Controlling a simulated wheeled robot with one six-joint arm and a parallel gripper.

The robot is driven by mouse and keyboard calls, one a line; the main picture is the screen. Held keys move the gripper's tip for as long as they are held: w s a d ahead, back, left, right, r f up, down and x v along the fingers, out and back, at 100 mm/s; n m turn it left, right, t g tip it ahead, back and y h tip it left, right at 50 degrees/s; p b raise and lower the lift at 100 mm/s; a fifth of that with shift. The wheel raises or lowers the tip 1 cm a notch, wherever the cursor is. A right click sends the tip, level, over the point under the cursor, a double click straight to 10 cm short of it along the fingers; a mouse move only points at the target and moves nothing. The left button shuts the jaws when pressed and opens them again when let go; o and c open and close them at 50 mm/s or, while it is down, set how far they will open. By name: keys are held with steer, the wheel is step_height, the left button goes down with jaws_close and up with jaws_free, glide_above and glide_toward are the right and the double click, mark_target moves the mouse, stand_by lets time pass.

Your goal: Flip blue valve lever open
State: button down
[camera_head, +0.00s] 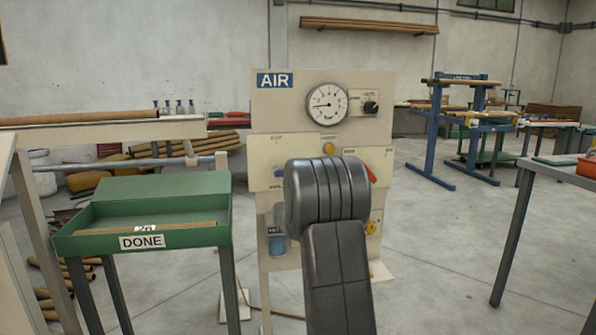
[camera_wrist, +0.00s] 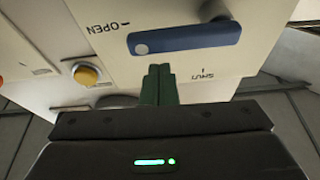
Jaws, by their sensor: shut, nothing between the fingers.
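The blue valve lever (camera_wrist: 190,37) lies flat against the cream panel in the wrist view, running roughly sideways with a round silver disc at its left end. An upside-down OPEN label is left of it and a SHUT label below its right part. My gripper (camera_wrist: 159,68) is shut and empty; its dark green fingertips are just below the lever in the picture, near the disc end. I cannot tell whether they touch it. In the head view, a bit of the blue lever (camera_head: 282,173) shows left of my arm, which hides the gripper.
The AIR panel (camera_head: 275,115) carries a gauge (camera_head: 327,104), a black knob (camera_head: 371,107), a yellow button (camera_head: 329,149) and a red lever (camera_head: 371,173). A green DONE tray (camera_head: 200,235) stands close on the left. A table (camera_head: 540,175) is on the right, with open floor between.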

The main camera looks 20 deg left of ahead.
steer(key=s+d, duration=0.5)
steer(key=s, duration=0.3)
steer(key=shift+f+p, duration=0.45)
steer(key=w+a+r+n+g+y+p, duration=0.1)
steer(key=a+n+g+p, duration=0.1)
steer(key=n+p, duration=0.5)
steer(key=w+a+r+n+g+y+p, duration=0.1)
steer(key=w+a+n+g+p, duration=0.1)
steer(key=a+n+p, duration=0.3)
steer(key=w+a+r+n+g+y+p, duration=0.1)
steer(key=a+r+n+g+p, duration=0.1)
steer(key=n+p, duration=0.7)
steer(key=shift+w+a+g+p, duration=0.2)
steer(key=shift+a+g+p, duration=0.4)
steer(key=shift+a+p, duration=0.6)
steer(key=shift+d, duration=0.2)
